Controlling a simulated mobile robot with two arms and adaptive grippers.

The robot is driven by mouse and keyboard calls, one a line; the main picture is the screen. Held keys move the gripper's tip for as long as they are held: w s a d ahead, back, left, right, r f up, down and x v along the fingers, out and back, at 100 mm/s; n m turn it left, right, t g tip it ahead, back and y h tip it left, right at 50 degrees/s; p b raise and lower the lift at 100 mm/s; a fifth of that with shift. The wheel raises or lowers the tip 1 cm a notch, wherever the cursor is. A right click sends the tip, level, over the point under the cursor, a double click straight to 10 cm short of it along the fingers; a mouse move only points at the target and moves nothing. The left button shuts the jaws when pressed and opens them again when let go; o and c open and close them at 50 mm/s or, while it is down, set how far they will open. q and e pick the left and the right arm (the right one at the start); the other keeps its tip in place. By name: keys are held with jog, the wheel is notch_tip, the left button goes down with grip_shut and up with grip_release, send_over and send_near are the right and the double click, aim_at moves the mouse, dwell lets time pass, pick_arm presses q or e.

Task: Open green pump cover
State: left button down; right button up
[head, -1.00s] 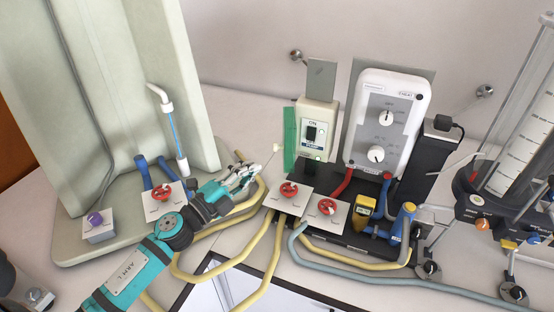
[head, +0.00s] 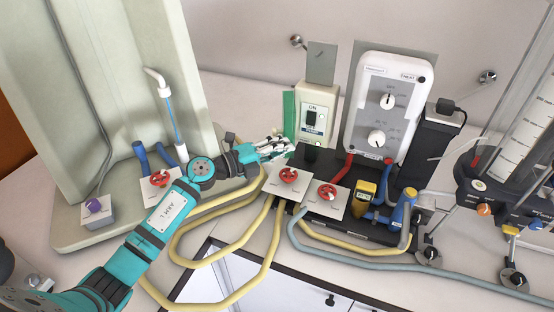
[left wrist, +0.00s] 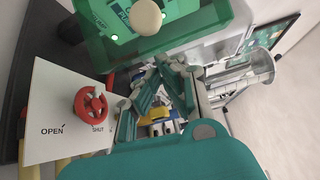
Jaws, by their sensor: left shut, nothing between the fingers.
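The green pump cover (head: 289,112) is a translucent green panel at the left side of the beige pump switch box (head: 316,118) in the head view. In the left wrist view the green cover (left wrist: 210,22) spans the top, with a round cream knob (left wrist: 146,15) in front of it. My left gripper (head: 287,146) is shut and empty, close to the cover's lower edge. In the left wrist view its fingers (left wrist: 160,88) show below the cover and knob. I cannot tell whether they touch it. My right gripper is not in view.
Plates with red valves (head: 289,175) lie just in front of my gripper; one red valve (left wrist: 90,105) shows in the left wrist view. Yellow hoses (head: 225,262) curve below my arm. A white control unit (head: 391,105) stands to the right, and a pale green board (head: 95,95) to the left.

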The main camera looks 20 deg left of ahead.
pick_arm(q)
jog(key=shift+w+a+b, duration=0.15)
jog(key=shift+a+b, duration=0.2)
jog(key=shift+a, duration=0.5)
jog(key=shift+a+r, duration=0.2)
jog(key=shift+w+a+f+b, duration=0.1)
jog(key=shift+b, duration=0.25)
jog(key=a+m+g+h+b, duration=0.1)
jog(key=b, duration=0.1)
jog(key=a+g+b, duration=0.1)
jog(key=a+b, duration=0.1)
jog(key=a+m+h+b, duration=0.1)
jog(key=b, duration=0.2)
jog(key=shift+w+a+m+g+h, duration=0.3)
jog(key=shift+a+g, duration=0.05)
jog(key=shift+g, duration=0.05)
jog(key=shift+d, duration=0.1)
